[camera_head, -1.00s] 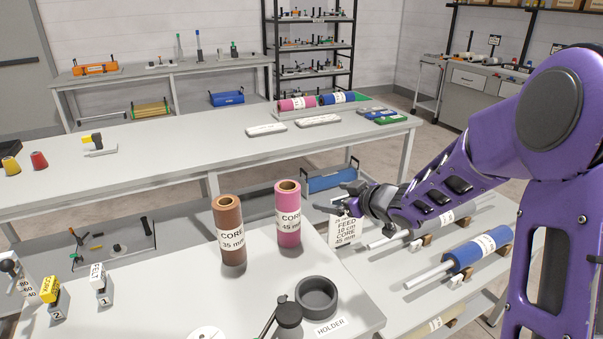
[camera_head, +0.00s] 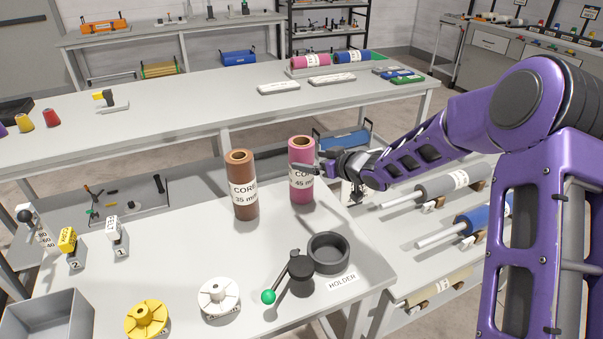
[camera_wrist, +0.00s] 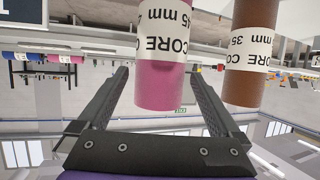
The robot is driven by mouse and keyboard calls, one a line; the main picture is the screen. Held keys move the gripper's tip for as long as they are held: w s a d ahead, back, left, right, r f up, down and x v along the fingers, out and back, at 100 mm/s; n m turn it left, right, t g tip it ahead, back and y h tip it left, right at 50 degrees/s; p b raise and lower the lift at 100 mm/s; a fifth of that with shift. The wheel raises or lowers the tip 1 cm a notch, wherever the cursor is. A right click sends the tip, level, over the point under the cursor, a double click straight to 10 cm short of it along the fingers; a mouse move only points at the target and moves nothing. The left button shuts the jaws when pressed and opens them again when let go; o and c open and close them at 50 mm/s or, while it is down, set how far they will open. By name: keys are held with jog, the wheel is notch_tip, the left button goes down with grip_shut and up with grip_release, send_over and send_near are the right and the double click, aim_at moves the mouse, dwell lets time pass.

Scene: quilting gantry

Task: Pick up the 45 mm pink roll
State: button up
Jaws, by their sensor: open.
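The pink roll (camera_head: 301,153), with a white label reading CORE 45 mm, stands upright on the near table. The brown roll (camera_head: 244,168), labelled CORE 35 mm, stands upright to its left. My gripper (camera_head: 313,170) is at the right side of the pink roll, around label height. In the upside-down wrist view, the pink roll (camera_wrist: 160,88) appears between my two open fingers, with a gap on each side. The brown roll (camera_wrist: 247,88) shows outside the right-hand finger. I cannot tell how far the fingers reach around the pink roll.
A dark round holder (camera_head: 328,250) and a crank with a green knob (camera_head: 268,297) are nearer me. White (camera_head: 219,297) and yellow spools (camera_head: 147,319) lie at the front. A rack with a blue roll (camera_head: 482,219) is at right.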

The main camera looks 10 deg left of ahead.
jog(key=x, duration=0.2)
jog(key=f+x, duration=0.1)
jog(key=x, duration=0.1)
jog(key=shift+s+b, duration=0.15)
jog(key=shift+b, duration=0.15)
jog(key=shift+w+a+f, duration=0.15)
jog(key=shift+w+a, duration=0.25)
jog(key=shift+a, duration=0.05)
jog(key=c, duration=1.3)
